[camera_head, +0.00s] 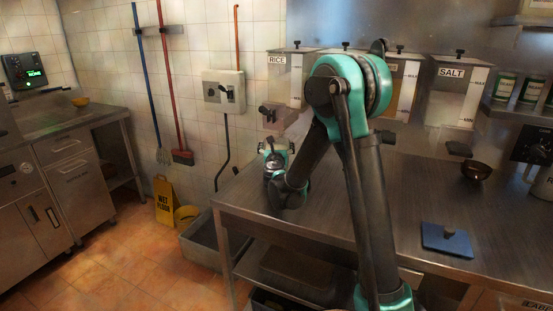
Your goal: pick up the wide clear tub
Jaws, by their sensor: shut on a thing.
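My arm reaches over the steel counter (330,190), and its wrist bends down near the counter's left end. My gripper (276,150) is at the back left of the counter, below the RICE dispenser, and is partly hidden by my own wrist. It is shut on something. A pale, see-through shape (298,128) shows just behind the wrist and looks like part of the wide clear tub. Its outline is mostly hidden, and I cannot tell whether it is off the counter.
Clear dispensers marked RICE (277,82) and SALT (452,90) stand along the back wall. A yellow floor sign (165,200) stands left.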

